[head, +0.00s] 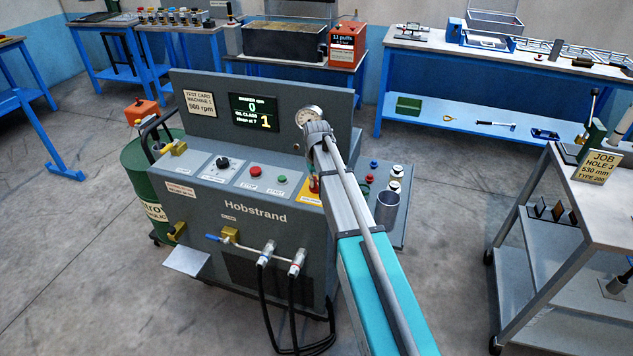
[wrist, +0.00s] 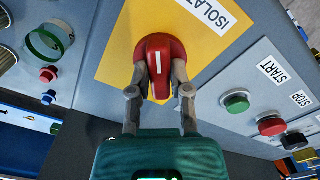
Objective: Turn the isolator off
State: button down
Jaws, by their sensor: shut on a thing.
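The isolator is a red knob (wrist: 158,48) with a white line on it, mounted on a yellow plate (wrist: 110,62) in the wrist view. The white line runs nearly straight up and down in that picture. The label beside it is partly cut off. My gripper (wrist: 162,76) is shut on the knob, one finger on each side of its handle. In the head view the yellow plate (head: 308,198) and a bit of the red knob (head: 314,184) show at the right of the machine's panel, partly hidden by my arm.
A green start button (wrist: 237,102) and red stop button (wrist: 271,125) lie beside the plate. The machine's display (head: 254,111) reads 0 and 1. A gauge (head: 308,116) stands near my arm. A grey cup (head: 387,209) and small fittings sit on the right shelf.

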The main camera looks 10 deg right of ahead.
jog(key=n, duration=0.5)
jog(key=shift+n, duration=0.3)
jog(key=n, duration=0.5)
dwell(0.4)
jog(key=c, duration=0.6)
grip_release()
jog(key=shift+o, duration=0.2)
jog(key=shift+m, duration=0.3)
